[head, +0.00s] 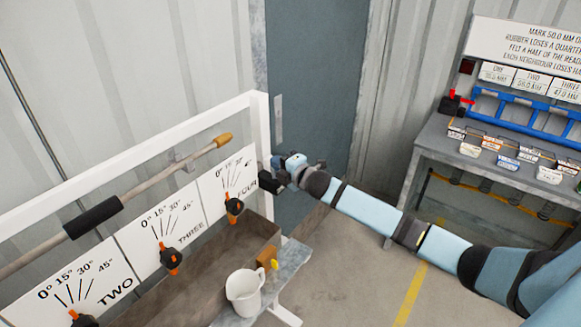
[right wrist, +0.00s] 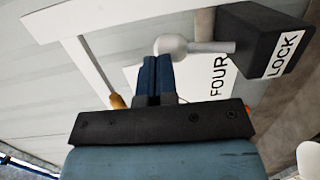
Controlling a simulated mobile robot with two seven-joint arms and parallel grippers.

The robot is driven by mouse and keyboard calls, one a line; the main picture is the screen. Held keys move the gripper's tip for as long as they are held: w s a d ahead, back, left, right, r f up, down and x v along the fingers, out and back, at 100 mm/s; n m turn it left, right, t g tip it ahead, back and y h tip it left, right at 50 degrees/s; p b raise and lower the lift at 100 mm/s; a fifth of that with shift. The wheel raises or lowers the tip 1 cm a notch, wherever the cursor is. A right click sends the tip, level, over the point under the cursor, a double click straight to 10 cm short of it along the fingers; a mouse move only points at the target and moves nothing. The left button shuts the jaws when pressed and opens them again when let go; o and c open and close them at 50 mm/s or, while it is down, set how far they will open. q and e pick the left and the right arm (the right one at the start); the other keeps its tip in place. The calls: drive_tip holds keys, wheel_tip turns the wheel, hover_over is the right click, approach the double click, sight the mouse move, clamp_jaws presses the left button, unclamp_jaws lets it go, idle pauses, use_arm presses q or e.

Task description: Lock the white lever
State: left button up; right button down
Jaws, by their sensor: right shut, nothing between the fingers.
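The white lever (right wrist: 205,47) has a round white knob at its end and sticks out sideways from a black box (right wrist: 268,42) labelled LOCK. In the right wrist view my right gripper (right wrist: 157,62) is shut and empty, with its fingertips right at the knob. I cannot tell whether they touch it. In the head view the right gripper (head: 283,163) is at the end of the white frame, beside the FOUR panel. The lever is hard to make out there. My left gripper is not in view.
A white frame (head: 262,140) carries angle panels with black and orange knobs above a brown trough (head: 190,280). A white jug (head: 245,291) stands on a grey ledge in front. A workbench (head: 440,150) with a blue rack is at the right. Floor between them is clear.

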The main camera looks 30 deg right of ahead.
drive_tip(key=shift+w+a+r, duration=0.1)
drive_tip(key=shift+w+a, duration=0.05)
drive_tip(key=shift+w, duration=0.25)
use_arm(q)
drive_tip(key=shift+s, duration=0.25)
use_arm(e)
drive_tip(key=shift+r, duration=0.15)
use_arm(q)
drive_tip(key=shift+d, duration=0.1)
use_arm(e)
drive_tip(key=shift+r, duration=0.1)
